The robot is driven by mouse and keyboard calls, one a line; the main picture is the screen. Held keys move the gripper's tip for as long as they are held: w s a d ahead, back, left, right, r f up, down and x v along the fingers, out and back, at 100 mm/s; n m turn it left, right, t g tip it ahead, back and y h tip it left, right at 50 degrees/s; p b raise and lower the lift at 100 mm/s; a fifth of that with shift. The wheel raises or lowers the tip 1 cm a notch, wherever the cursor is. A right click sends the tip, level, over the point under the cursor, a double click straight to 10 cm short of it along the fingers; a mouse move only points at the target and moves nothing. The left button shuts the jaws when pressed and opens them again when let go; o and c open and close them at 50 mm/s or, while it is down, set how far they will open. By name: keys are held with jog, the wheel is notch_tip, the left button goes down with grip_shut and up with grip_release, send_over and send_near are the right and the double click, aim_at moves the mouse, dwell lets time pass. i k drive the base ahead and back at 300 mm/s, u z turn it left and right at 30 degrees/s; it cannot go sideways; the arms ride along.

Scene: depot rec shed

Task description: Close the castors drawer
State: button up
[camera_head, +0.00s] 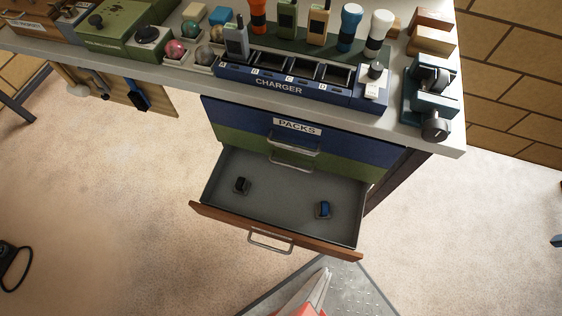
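The open drawer (282,236) with a brown wooden front is pulled well out of the cabinet under the bench. A metal bar handle (270,241) is on its front, and no label shows on it. Inside its grey tray lie a black castor (241,185) and a blue castor (323,209). My gripper (322,280), red with grey fingers, shows at the bottom edge, to the right of the handle and apart from it in the picture. Its fingers overlap in this view, so I cannot tell whether they are open. Nothing visible is held.
Above the open drawer, a blue drawer labelled PACKS (297,127) and a green drawer (240,142) look shut. The bench top (190,82) carries a charger (283,84), radios, balls and a vise (432,95).

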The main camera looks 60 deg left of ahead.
aim_at(280, 202)
jog(key=z, duration=0.3)
jog(key=k, duration=0.1)
jog(key=u, duration=3.9)
jog(key=k, duration=0.65)
jog(key=z, duration=1.05)
